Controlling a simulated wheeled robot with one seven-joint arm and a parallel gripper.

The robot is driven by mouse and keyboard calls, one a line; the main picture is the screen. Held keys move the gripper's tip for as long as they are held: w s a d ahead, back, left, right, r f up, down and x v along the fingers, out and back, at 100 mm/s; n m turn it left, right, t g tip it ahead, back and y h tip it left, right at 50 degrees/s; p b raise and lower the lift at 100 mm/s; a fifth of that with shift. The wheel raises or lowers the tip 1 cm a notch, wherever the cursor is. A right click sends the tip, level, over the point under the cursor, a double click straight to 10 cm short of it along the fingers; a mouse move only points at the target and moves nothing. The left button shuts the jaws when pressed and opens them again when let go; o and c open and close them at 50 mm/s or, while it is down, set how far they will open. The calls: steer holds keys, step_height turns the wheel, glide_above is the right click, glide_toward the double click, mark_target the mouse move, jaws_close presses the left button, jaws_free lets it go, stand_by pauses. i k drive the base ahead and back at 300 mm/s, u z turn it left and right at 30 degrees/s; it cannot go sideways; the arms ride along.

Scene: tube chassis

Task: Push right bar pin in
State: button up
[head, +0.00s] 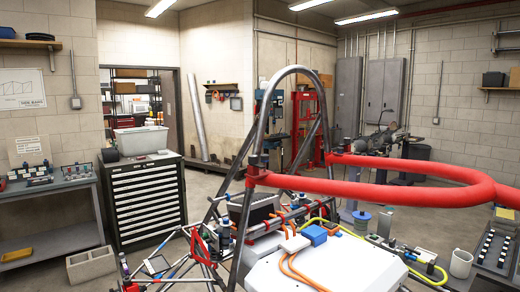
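A tube chassis with a tall dark hoop (268,98) stands in the middle of the head view. A red U-shaped bar (400,190) reaches from the hoop towards the right, with its curved end at the far right. Its left end meets the hoop at a dark fitting (257,162). Its right end sits at a small fitting (338,149) by the hoop's right leg. The pin there is too small to make out, so I cannot tell how deep it sits. My gripper is not in view.
A white cover (325,268) with orange cables and a blue box (314,235) lies low inside the chassis. A drawer cabinet (145,198) and workbench (50,190) stand left. Bare floor shows between cabinet and chassis.

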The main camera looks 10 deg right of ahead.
mark_target(264, 158)
steer(key=z, duration=0.2)
steer(key=k, duration=0.55)
steer(key=z, duration=0.55)
steer(key=k, duration=0.6)
steer(key=u, duration=0.7)
steer(key=i, duration=1.55)
steer(key=z, duration=0.15)
